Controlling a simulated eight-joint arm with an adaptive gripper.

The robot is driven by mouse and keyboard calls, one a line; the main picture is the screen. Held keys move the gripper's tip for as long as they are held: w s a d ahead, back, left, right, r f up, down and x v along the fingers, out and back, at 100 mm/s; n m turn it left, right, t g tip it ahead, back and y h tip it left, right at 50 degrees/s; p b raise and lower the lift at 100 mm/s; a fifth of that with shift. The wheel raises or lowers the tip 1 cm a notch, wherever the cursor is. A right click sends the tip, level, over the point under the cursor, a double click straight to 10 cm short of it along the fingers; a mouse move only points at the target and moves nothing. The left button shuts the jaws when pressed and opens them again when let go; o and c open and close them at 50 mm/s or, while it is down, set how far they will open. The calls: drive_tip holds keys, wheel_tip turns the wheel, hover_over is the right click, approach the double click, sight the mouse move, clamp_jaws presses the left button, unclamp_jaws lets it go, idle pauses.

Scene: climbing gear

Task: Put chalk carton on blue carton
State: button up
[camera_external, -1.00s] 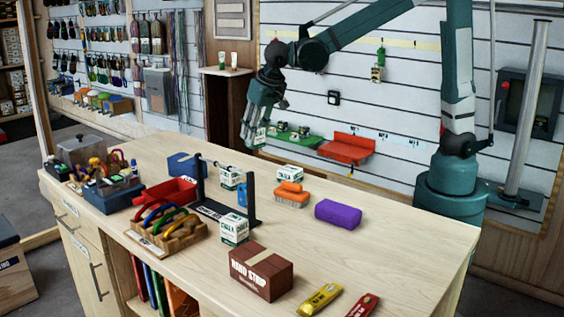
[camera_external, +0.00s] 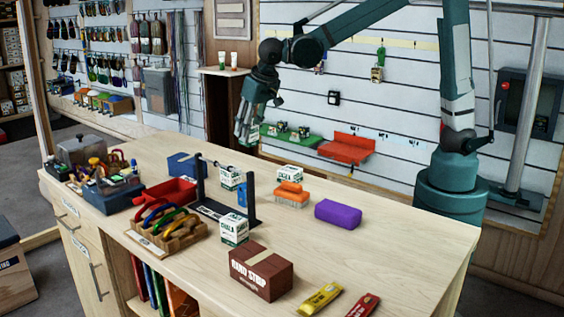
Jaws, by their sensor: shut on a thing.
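My gripper (camera_external: 246,134) is raised above the back edge of the table, pointing down. It is shut on a small white-and-green chalk carton (camera_external: 253,136), which is mostly hidden by the fingers. The blue carton (camera_external: 184,165) sits on the table at the back left, below and to the left of my gripper. A further chalk carton (camera_external: 235,230) stands near the middle, behind the brown box.
A black stand (camera_external: 250,203) with a crossbar rises right of the blue carton. A red tray (camera_external: 172,192) lies in front of the blue carton.

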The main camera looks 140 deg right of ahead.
drive_tip(key=w+d+r+n+t+p, duration=0.1)
drive_tip(key=w+d+r+n+p, duration=0.1)
drive_tip(key=w+d+p, duration=0.5)
drive_tip(key=w+d+r+n+p, duration=0.3)
drive_tip(key=w+d+r+p, duration=0.1)
drive_tip(key=w+d+p, duration=0.3)
drive_tip(key=shift+w+d+r+t, duration=0.2)
drive_tip(key=shift+w+d+t, duration=0.2)
drive_tip(key=shift+w, duration=0.8)
drive_tip(key=shift+f, duration=0.1)
hover_over(181, 158)
drive_tip(key=s+a, duration=0.1)
drive_tip(key=a, duration=0.1)
drive_tip(key=shift+d+f, duration=0.15)
drive_tip(key=shift+f, duration=2.85)
drive_tip(key=shift+f, duration=1.9)
drive_tip(key=shift+f, duration=0.15)
